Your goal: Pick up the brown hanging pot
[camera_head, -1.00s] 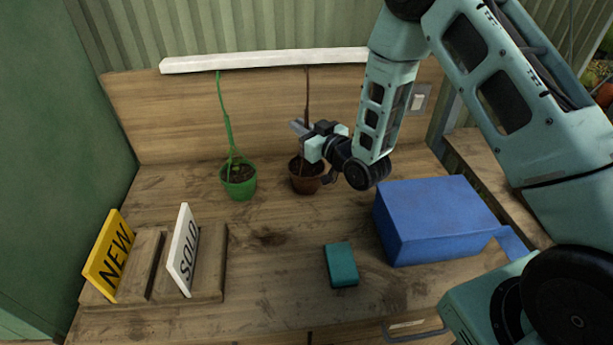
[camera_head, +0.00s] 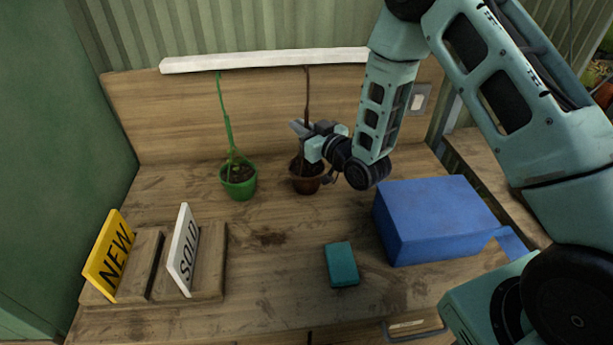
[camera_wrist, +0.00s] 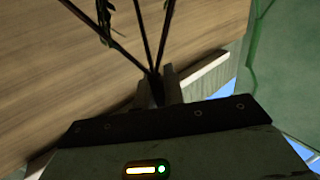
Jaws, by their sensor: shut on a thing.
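The brown hanging pot (camera_head: 306,184) is at the back middle of the bench, below the white rail. Its dark brown hanger (camera_head: 307,95) runs up to the rail. My gripper (camera_head: 298,129) is at the hanger just above the pot, reaching in from the right. In the wrist view, my gripper (camera_wrist: 160,92) is shut on the hanger strands (camera_wrist: 150,68) where they come together, and the strands spread apart beyond the fingers. The pot itself is not clear in the wrist view. I cannot tell whether the pot touches the bench.
A green hanging pot (camera_head: 239,182) is close on the left. The white rail (camera_head: 262,61) is above both pots. A blue box (camera_head: 435,222) is at the right, with a teal block (camera_head: 341,264) in front. NEW (camera_head: 109,256) and SOLD (camera_head: 184,250) signs stand at the left.

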